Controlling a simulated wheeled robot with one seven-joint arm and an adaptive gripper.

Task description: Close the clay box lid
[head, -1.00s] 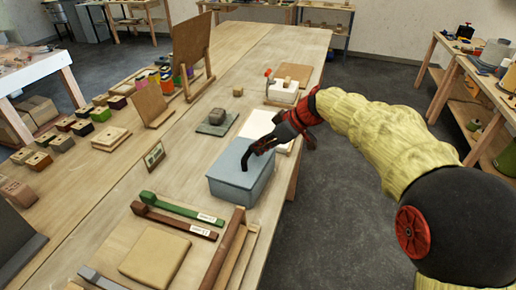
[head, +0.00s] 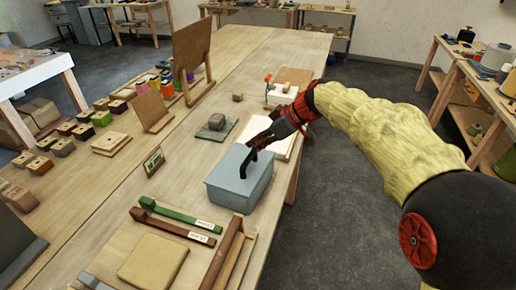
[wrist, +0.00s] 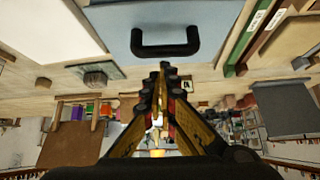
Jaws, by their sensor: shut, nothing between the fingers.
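The clay box (head: 228,192) is a blue-grey box near the right edge of the long wooden table. Its lid (head: 226,163) appears to lie flat on top; whether it is fully seated I cannot tell. A black bar handle on the lid also shows in the wrist view (wrist: 165,50), with the blue-grey lid (wrist: 115,20) around it. My gripper (head: 258,147) is shut and empty at the handle, partly covering it in the head view. In the wrist view my fingertips (wrist: 163,67) point at the handle; contact is unclear.
A white sheet (head: 281,140) lies just behind the box. Green (head: 180,215) and brown (head: 172,226) handled bars and a tan pad (head: 153,260) lie in front. A small framed card (head: 153,162) stands to the left. Bare tabletop lies left of the box.

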